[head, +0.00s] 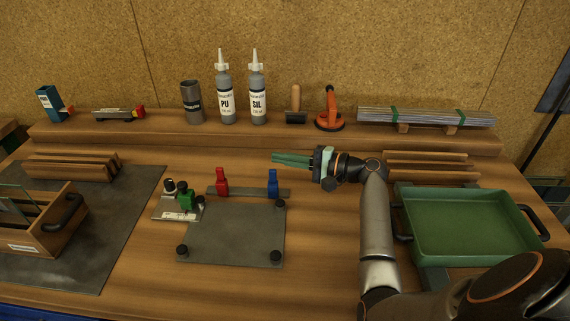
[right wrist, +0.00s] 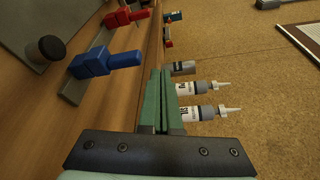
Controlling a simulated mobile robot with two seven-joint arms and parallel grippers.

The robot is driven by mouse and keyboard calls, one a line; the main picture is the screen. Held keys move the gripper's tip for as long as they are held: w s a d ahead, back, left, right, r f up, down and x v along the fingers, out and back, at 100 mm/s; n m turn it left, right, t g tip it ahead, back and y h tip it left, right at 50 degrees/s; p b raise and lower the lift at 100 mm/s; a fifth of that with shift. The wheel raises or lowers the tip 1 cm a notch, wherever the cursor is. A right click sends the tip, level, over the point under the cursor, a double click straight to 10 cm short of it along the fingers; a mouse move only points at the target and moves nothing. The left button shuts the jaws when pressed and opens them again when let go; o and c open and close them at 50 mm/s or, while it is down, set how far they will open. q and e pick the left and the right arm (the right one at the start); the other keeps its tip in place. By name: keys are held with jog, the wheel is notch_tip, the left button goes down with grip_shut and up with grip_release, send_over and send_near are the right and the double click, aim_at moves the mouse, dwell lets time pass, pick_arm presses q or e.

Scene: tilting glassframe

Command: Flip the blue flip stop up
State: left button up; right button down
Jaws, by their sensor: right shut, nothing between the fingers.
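The blue flip stop (head: 273,183) stands at the right end of a grey rail (head: 248,193) behind a grey plate. It looks upright, like the red stop (head: 221,183) at the rail's left part. In the right wrist view the blue flip stop (right wrist: 103,63) lies left of the fingers, apart from them, its narrow part pointing the same way as the bottle nozzles. My right gripper (head: 276,158) is shut and empty, with its green fingers pointing left, above and behind the blue stop in the picture. My left gripper is not in view.
The grey plate (head: 235,236) has black knobs at its corners. A small green-handled device (head: 186,198) stands left of it. A green tray (head: 470,228) is at the right, a wooden glass rack (head: 45,230) at the left. Bottles (head: 226,95) and a suction cup (head: 329,115) stand on the rear shelf.

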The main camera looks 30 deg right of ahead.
jog(key=s+a+r+p, duration=0.1)
jog(key=s+a+r, duration=0.6)
jog(key=s+r, duration=0.3)
jog(key=shift+s+a, duration=0.2)
jog(key=shift+s, duration=0.75)
